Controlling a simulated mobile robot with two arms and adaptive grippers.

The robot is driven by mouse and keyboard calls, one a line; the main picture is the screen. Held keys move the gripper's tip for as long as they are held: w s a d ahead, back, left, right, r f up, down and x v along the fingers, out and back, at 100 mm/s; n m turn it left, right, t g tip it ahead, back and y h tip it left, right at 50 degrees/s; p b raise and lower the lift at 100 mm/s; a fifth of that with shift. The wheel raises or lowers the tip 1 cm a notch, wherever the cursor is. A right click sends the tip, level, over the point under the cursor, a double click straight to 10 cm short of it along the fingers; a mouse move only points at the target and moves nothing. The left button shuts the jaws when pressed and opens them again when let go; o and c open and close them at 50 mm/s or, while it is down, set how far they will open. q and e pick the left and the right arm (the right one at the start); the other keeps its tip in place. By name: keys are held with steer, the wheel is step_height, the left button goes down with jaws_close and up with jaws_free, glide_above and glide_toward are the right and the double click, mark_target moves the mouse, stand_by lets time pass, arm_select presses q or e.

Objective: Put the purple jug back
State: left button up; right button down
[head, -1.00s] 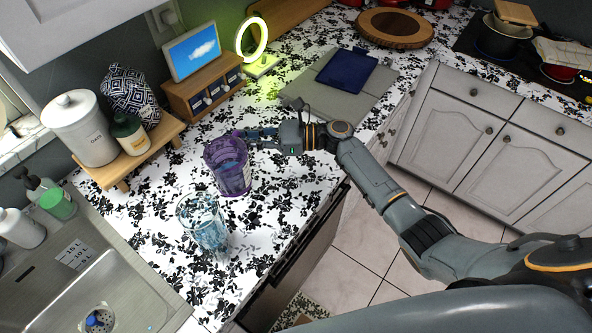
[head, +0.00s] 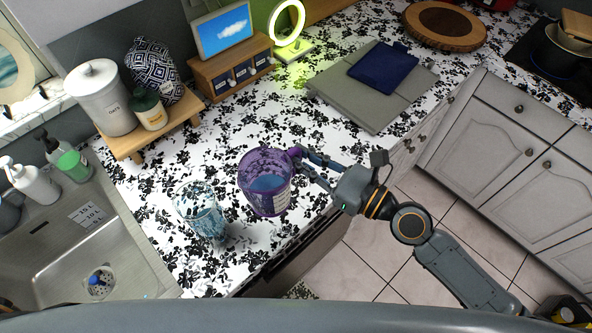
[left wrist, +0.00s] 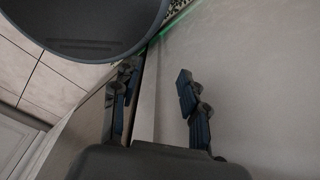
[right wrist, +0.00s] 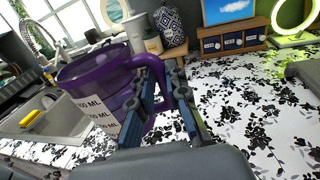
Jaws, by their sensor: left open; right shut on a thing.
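The purple jug (head: 262,190) is see-through, with a white label. It is at the counter's front edge in the head view, right of a clear blue-tinted glass. My right gripper (head: 300,163) is shut on the jug's handle, on its right side. In the right wrist view the jug (right wrist: 97,88) is tilted, with its handle between the fingers (right wrist: 163,95). Whether its base touches the counter is hard to tell. My left gripper (left wrist: 158,95) is open and empty in the left wrist view, facing a plain grey surface.
The blue-tinted glass (head: 203,214) stands close left of the jug. A sink (head: 70,235) is at the left. A wooden riser (head: 128,143) holds a canister and jars. A small drawer box (head: 232,72) and a ring lamp (head: 287,22) stand behind. The middle counter is clear.

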steer(key=w+d+f+b, duration=0.1)
steer(key=w+f+b, duration=0.1)
steer(key=w+f, duration=0.2)
steer(key=w+f+b, duration=0.2)
steer(key=w+f, duration=0.2)
steer(key=w, duration=0.1)
steer(key=w+d+f+b, duration=0.1)
steer(key=w+f+b, duration=0.1)
steer(key=w+f, duration=0.2)
steer(key=shift+w+d+f, duration=0.25)
steer(key=shift+w+d, duration=0.05)
steer(key=shift+d, duration=0.05)
steer(key=shift+f+b, duration=0.15)
steer(key=shift+b, duration=0.2)
steer(key=c, duration=1.3)
jaws_free()
steer(key=shift+c, duration=0.2)
